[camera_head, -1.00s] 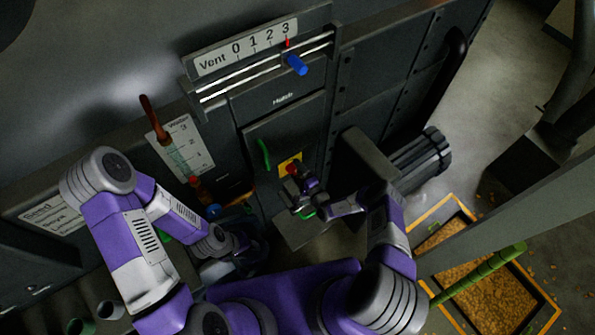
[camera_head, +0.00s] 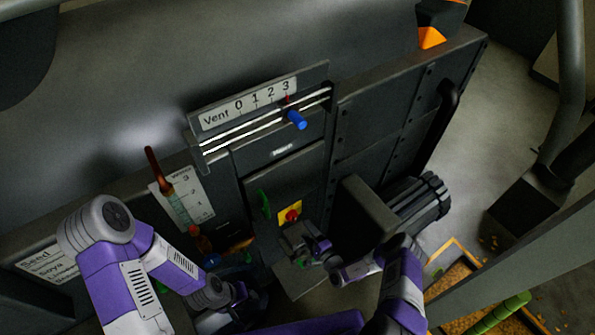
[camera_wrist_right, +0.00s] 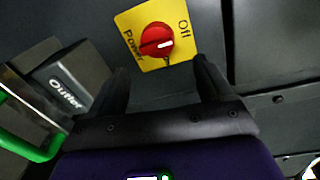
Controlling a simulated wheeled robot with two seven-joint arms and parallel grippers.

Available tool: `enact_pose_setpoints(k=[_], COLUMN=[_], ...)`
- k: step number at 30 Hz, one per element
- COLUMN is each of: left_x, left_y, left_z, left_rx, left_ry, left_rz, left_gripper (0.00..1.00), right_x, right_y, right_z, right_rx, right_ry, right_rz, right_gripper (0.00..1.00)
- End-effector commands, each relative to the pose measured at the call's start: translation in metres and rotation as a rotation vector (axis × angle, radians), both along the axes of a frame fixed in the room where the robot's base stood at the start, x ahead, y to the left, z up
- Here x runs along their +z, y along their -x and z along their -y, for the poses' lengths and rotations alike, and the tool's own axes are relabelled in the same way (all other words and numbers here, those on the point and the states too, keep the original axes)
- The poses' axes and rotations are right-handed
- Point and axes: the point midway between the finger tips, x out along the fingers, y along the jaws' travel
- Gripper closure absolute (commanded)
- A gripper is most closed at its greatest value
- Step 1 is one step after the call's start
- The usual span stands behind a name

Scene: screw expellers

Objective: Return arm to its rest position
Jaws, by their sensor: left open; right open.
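My right gripper (camera_head: 306,240) is in front of the machine, just below the red power knob (camera_head: 292,215) on its yellow plate. In the right wrist view the red knob (camera_wrist_right: 157,39) lies ahead of the open, empty fingers of my right gripper (camera_wrist_right: 163,80), apart from them. The knob's white mark points toward "Off". My left arm (camera_head: 110,255) is bent at the left. My left gripper (camera_head: 235,300) is low, near the machine's front, and partly hidden by its own arm, with nothing seen in it.
The vent slider's blue handle (camera_head: 297,119) stands near 3. A green hatch handle (camera_head: 264,203) is left of the knob. A dark motor (camera_head: 420,200) juts out at the right. An outlet block (camera_wrist_right: 67,85) lies left in the wrist view. A grain tray (camera_head: 455,290) is on the floor.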

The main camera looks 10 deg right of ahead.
Motion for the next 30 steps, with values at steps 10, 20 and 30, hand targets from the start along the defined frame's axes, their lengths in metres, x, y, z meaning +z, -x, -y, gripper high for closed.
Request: enact_pose_setpoints(k=[10, 20, 30], left_x=[-0.009, -0.047, -0.085], left_y=[0.0, 0.0, 0.0], left_z=[0.0, 0.0, 0.0], left_rx=[0.0, 0.0, 0.0], left_ry=[0.0, 0.0, 0.0], left_rz=[0.0, 0.0, 0.0], left_gripper=[0.57, 0.57, 0.57], right_x=[0.003, -0.003, -0.014], right_y=[0.013, 0.168, 0.249], right_z=[-0.04, -0.131, -0.063], right_rx=[0.195, 0.994, 1.146], right_ry=[-0.055, 0.064, 0.731], right_rz=[-0.068, -0.603, -0.872], right_gripper=[0.2, 0.2, 0.2])
